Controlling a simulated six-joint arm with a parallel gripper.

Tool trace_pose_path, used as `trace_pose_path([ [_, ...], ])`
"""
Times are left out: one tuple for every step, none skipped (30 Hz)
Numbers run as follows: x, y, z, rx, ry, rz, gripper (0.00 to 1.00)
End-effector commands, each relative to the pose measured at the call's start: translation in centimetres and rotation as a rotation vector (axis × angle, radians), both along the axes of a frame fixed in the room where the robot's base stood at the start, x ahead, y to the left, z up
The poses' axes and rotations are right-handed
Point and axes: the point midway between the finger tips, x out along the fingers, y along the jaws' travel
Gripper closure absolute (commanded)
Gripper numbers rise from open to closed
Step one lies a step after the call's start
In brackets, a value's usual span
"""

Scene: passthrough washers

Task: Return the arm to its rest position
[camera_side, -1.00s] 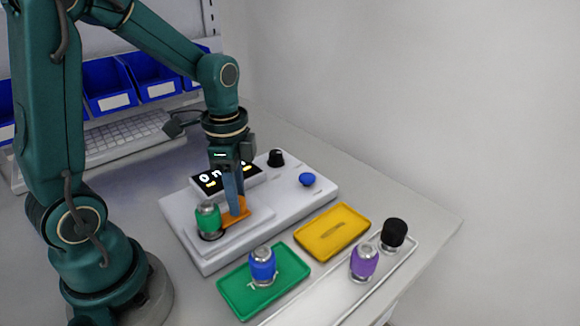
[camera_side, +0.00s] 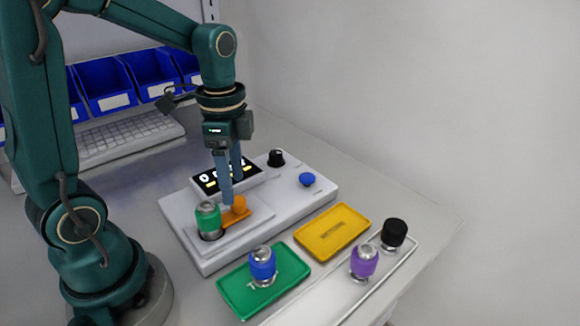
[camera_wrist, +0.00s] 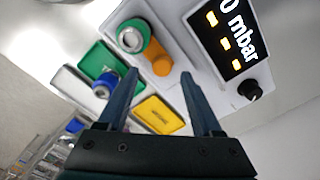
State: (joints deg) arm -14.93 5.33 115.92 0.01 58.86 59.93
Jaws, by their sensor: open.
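My gripper (camera_side: 231,196) is open and empty. Its fingertips are in front of the display, near the orange knob (camera_side: 239,205) on the white device (camera_side: 290,205). In the wrist view the two fingers (camera_wrist: 160,90) are spread wide with nothing between them. A green-banded washer part (camera_side: 208,219) stands upright on the device, left of the orange knob; it also shows in the wrist view (camera_wrist: 133,36). A blue-banded part (camera_side: 262,265) stands on the green tray (camera_side: 238,300). A purple-banded part (camera_side: 364,261) and a black-capped part (camera_side: 394,233) stand on the white strip tray (camera_side: 345,300).
The yellow tray (camera_side: 332,232) is empty. The device carries a display (camera_side: 228,174), a black knob (camera_side: 276,157) and a blue button (camera_side: 307,179). Blue bins (camera_side: 108,86) and a keyboard (camera_side: 125,137) stand behind. The table at right is clear.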

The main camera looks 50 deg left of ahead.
Motion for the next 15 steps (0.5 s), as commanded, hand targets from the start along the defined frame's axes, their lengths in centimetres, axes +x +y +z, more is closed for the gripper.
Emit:
trace_pose_path([
  [0.08, 0.02, 0.52, 0.001, -0.004, 0.0, 0.33],
  [0.04, 0.01, 0.73, 0.001, -0.004, 0.0, 0.33],
  [0.02, 0.01, 0.96, 0.001, -0.003, 0.0, 0.33],
  [0.0, 0.0, 1.09, 0.001, -0.002, 0.0, 0.33],
  [-0.01, 0.0, 1.18, 0.0, -0.001, 0.0, 0.33],
  [-0.02, -0.01, 1.24, 0.0, -0.001, 0.0, 0.33],
  [-0.02, -0.01, 1.26, 0.001, -0.001, 0.0, 0.33],
  [-0.03, -0.01, 1.26, 0.0, 0.0, 0.0, 0.33],
  [-0.03, -0.01, 1.26, 0.0, 0.0, 0.0, 0.33],
  [-0.04, -0.01, 1.25, 0.0, 0.0, 0.0, 0.33],
  [-0.04, -0.01, 1.24, 0.0, 0.0, 0.0, 0.33],
  [-0.04, -0.01, 1.24, 0.0, 0.0, 0.0, 0.33],
  [-0.04, -0.01, 1.23, 0.0, 0.0, 0.0, 0.33],
  [-0.03, -0.06, 1.24, 0.0, 0.0, -0.002, 0.33],
  [0.02, -0.19, 1.41, 0.002, -0.008, -0.008, 0.33],
])
